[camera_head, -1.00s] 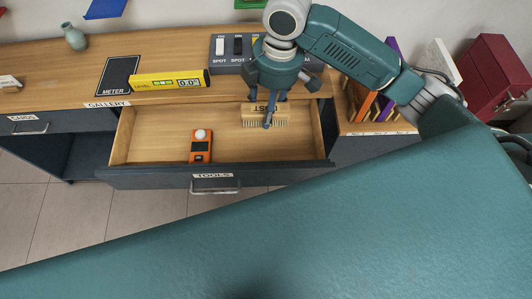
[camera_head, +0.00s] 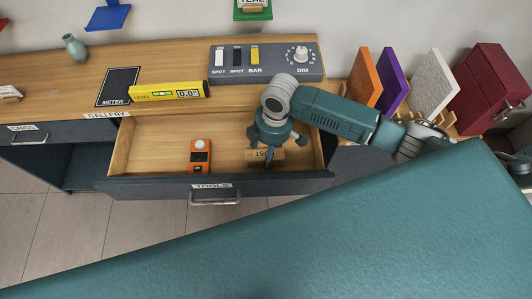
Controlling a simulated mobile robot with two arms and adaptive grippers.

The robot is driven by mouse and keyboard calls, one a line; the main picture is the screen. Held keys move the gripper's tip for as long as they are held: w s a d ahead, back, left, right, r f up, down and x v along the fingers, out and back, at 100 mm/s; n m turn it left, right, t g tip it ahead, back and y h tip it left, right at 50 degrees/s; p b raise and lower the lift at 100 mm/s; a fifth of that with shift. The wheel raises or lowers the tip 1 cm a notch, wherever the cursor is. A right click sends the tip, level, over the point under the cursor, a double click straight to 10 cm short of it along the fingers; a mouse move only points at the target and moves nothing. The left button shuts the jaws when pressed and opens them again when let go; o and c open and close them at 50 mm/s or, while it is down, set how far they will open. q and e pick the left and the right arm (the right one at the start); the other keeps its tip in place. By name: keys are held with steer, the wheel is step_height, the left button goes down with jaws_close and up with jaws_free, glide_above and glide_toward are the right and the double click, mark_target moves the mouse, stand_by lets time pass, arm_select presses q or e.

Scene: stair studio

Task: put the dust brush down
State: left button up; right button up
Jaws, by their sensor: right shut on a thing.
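The dust brush (camera_head: 276,155) is a light wooden block with dark lettering on its side. It is inside the open tools drawer (camera_head: 150,150), in the right part near the front wall. My right gripper (camera_head: 268,158) is over the brush from above and shut on it, with a finger across its front face. I cannot tell whether the brush touches the drawer floor; its bristles are hidden behind the drawer front. My left gripper is not in view.
An orange meter (camera_head: 200,156) lies in the drawer left of the brush. On the counter are a yellow level (camera_head: 166,91), a black METER mat (camera_head: 118,87) and a grey switch panel (camera_head: 226,72). The drawer's left part is clear.

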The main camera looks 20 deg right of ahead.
steer(key=shift+f, duration=0.9)
steer(key=shift+f, duration=0.15)
steer(key=o, duration=1)
steer(key=r, duration=0.4)
steer(key=d+r, duration=0.1)
steer(key=r, duration=0.7)
steer(key=shift+s+d+r, duration=0.15)
steer(key=shift+d, duration=0.05)
steer(key=shift+s, duration=0.1)
